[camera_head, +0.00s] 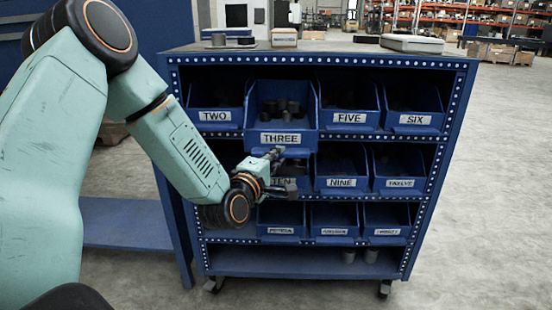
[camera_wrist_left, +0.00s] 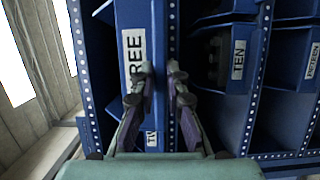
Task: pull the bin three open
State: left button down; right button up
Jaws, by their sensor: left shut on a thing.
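The bin three (camera_head: 284,117) is a blue bin with a white THREE label, in the top row of the blue rack. It stands out in front of its neighbours and holds several dark cylinders. My left gripper (camera_head: 280,165) is at the bin's lower front edge. In the left wrist view the bin three (camera_wrist_left: 135,20) appears turned sideways, its label partly covered by a finger. There my left gripper (camera_wrist_left: 159,72) is shut on the bin's front edge, one finger on each side. My right gripper is in neither view.
The rack (camera_head: 440,180) stands on casters. Bin two (camera_head: 215,118) is on the left and bin five (camera_head: 350,118) on the right. Bin ten (camera_head: 295,168) is just below, partly behind my gripper. Small items lie on the rack top (camera_head: 330,45). The floor (camera_head: 490,200) at right is clear.

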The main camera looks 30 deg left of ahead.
pick_arm(q)
jog(key=c, duration=1.7)
grip_release()
jog(key=shift+w, duration=0.15)
jog(key=o, duration=0.3)
jog(key=shift+o, duration=0.2)
jog(key=s+d, duration=0.1)
jog(key=s, duration=0.6)
jog(key=shift+s, duration=0.25)
jog(key=shift+d, duration=0.1)
